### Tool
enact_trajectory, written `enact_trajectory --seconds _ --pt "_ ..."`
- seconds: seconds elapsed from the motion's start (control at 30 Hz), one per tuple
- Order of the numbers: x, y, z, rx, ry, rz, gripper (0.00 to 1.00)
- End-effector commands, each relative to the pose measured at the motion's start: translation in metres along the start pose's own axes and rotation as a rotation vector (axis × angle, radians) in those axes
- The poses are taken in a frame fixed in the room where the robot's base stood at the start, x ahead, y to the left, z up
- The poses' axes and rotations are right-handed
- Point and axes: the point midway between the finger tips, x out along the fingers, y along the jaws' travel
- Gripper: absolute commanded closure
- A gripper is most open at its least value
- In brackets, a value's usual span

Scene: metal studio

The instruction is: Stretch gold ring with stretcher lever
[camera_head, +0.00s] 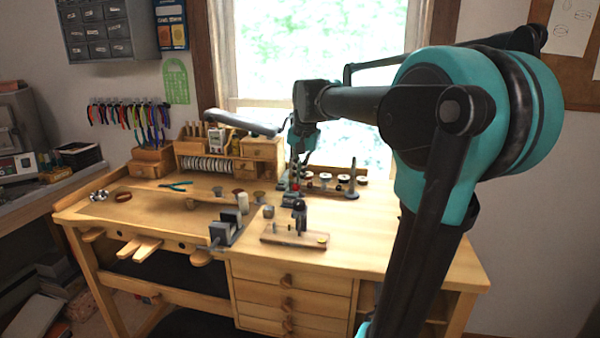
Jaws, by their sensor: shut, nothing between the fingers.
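A small dark metal bench tool (299,216) stands upright on a flat wooden base (292,238) near the bench's middle; it looks like the ring stretcher. Its lever cannot be made out clearly. A small gold round piece (322,239) is at the right end of that base; I cannot tell whether it is the gold ring. My gripper (297,178) points downward, above and behind the dark tool in the picture, in front of the back row of tools. It is shut and holds nothing.
The wooden bench (390,247) is clear at its right front. Two grey blocks (221,233), a white cylinder (243,203) and small cups stand left of the dark tool. Teal pliers (175,186) lie at the left.

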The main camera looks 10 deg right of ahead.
Motion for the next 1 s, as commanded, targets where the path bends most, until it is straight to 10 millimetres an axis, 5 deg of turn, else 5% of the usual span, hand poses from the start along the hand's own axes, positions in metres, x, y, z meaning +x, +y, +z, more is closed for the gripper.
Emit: enact_trajectory --seconds 0.57,1.0 --pt "0.038 0.011 0.047 -0.059 0.382 -0.056 1.0" --pt "0.052 0.015 0.056 -0.053 0.374 -0.053 1.0"
